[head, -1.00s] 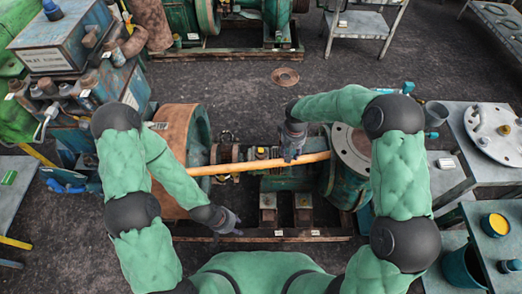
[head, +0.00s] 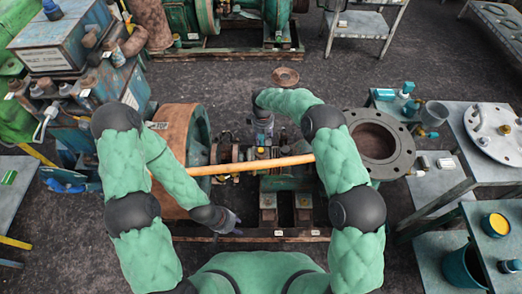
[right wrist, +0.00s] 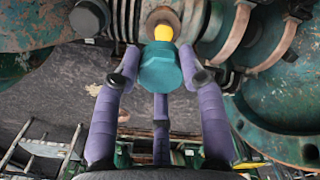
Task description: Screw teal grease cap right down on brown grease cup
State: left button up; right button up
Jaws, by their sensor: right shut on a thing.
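In the right wrist view the teal grease cap (right wrist: 160,68) is held between the purple fingers of my right gripper (right wrist: 160,82). Just beyond it a short yellow part (right wrist: 163,34) shows, with the round brown grease cup (right wrist: 163,17) behind that. Cap and brown rim look apart in this view; I cannot tell whether the cap touches the yellow part.
An orange bar (head: 270,164) crosses the pump set just in front of my right gripper. A rusty coupling guard (head: 182,150) stands left and a big flange (head: 380,140) right. Grey tables (head: 490,160) with a bucket and bottles are at the right.

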jog(key=shift+w+a+f, duration=0.15)
jog(key=shift+w+a, duration=0.1)
jog(key=shift+w, duration=0.05)
jog(key=shift+f, duration=0.1)
send_over(261, 150)
jog(key=shift+f, duration=2.7)
jog(key=shift+f, duration=0.2)
jog(key=shift+f, duration=1.2)
jog(key=shift+f, duration=0.1)
jog(key=shift+f+m, duration=0.1)
jog(key=shift+m, duration=0.7)
